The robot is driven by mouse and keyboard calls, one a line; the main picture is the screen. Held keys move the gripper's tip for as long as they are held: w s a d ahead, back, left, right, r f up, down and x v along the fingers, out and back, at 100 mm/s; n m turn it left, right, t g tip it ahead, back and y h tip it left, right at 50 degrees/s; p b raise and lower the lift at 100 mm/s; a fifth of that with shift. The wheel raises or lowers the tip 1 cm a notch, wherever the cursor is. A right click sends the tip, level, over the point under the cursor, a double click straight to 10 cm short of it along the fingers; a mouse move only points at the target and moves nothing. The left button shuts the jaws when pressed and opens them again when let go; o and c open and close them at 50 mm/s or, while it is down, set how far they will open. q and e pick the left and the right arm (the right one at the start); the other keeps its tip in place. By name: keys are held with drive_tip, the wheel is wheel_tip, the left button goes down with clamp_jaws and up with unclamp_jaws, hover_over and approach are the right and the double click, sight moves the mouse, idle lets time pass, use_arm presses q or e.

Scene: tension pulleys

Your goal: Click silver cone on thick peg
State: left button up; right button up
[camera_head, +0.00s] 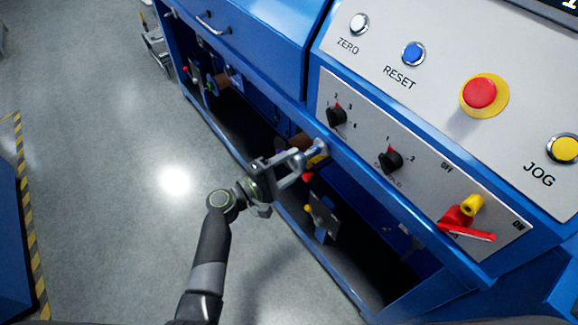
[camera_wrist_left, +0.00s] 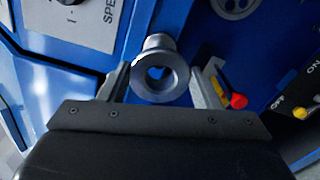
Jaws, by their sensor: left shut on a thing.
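My left gripper (camera_head: 304,164) reaches in from the left to the front of the blue machine, just below its control panel. In the left wrist view its two fingers (camera_wrist_left: 162,85) are on either side of a silver cone (camera_wrist_left: 160,88), a grey flanged ring with a round hole, and are shut on it. A narrower grey round part shows behind the flange; I cannot tell if it belongs to the cone. Blue machine surface shows through the hole. I cannot make out the thick peg for certain. My right gripper is not in view.
The blue machine's slanted panel holds a red button (camera_head: 479,93), black knobs (camera_head: 390,160) and a red switch handle (camera_head: 468,231). An open bay with a dark plate (camera_head: 323,215) lies below. Brown cylinders (camera_head: 223,80) sit along its frame.

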sight(308, 157)
use_arm(q)
drive_tip(key=shift+b+x, duration=0.55)
drive_tip(key=shift+x, duration=0.8)
drive_tip(key=shift+d, duration=0.1)
drive_tip(key=shift+w+d, duration=0.1)
drive_tip(key=shift+w+d+r+b, duration=0.15)
drive_tip(key=shift+d+r+b, duration=0.1)
drive_tip(key=shift+d+b, duration=0.25)
drive_tip(key=shift+a, duration=0.15)
idle(0.5)
drive_tip(key=shift+a+f, duration=0.1)
drive_tip(key=shift+f, duration=0.05)
idle(0.3)
